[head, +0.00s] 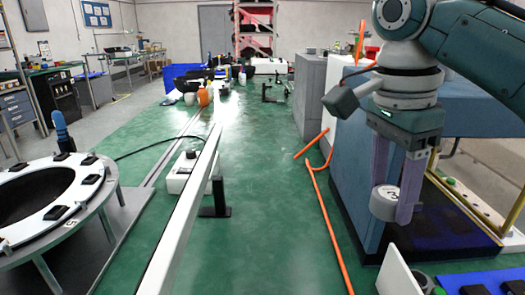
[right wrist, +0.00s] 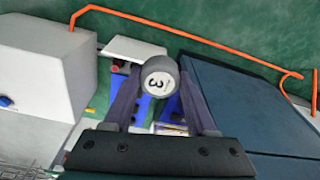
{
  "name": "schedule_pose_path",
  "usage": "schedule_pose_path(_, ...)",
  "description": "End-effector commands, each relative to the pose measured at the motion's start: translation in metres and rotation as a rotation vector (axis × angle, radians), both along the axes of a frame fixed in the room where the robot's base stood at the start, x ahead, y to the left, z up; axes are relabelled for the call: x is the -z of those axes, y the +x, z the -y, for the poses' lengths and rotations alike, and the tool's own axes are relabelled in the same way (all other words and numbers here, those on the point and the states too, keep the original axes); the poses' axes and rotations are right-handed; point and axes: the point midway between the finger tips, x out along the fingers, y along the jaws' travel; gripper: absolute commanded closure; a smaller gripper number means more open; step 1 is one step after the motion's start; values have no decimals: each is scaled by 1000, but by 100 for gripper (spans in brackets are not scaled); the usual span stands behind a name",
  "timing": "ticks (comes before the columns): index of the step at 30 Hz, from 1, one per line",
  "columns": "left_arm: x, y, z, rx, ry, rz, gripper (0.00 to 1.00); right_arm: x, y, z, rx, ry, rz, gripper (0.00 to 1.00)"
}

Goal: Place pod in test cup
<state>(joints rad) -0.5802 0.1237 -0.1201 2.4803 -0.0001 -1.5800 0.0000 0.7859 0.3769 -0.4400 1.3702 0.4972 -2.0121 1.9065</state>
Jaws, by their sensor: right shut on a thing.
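The pod (head: 384,203) is a short grey cylinder with a pale round top marked with a dark 3. My right gripper (head: 393,200) is shut on it, with a purple finger on each side. It holds the pod in the air at the right of the head view. The pod also shows in the right wrist view (right wrist: 159,77), its numbered face towards the camera. I cannot make out a test cup for certain; a dark round piece (head: 421,281) shows partly beside a white panel at the bottom right. My left gripper is not in view.
A white upright panel (head: 397,273) and dark blocks (head: 474,293) stand below the pod. A blue box-like body (head: 350,205) stands close behind it.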

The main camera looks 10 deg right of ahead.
Motion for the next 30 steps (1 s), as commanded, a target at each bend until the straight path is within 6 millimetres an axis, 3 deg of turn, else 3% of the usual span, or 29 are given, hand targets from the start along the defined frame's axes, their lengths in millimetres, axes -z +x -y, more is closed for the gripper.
schedule_pose_path(5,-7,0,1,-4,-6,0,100,-22,7,-5,-90,-3,5,100)
schedule_pose_path(8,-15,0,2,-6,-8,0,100,-50,14,-14,-229,-6,9,100)
schedule_pose_path(13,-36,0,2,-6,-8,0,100,-118,14,-40,-639,-11,11,100)
schedule_pose_path(16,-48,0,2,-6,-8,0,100,-153,-1,-57,-940,-11,7,100)
schedule_pose_path(21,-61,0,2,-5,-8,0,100,-182,-33,-70,-1299,-5,0,100)
schedule_pose_path(28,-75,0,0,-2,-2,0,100,-203,-73,-73,-1629,-6,-3,100)
schedule_pose_path(30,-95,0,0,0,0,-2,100,-223,-73,-75,-1618,0,-2,100)
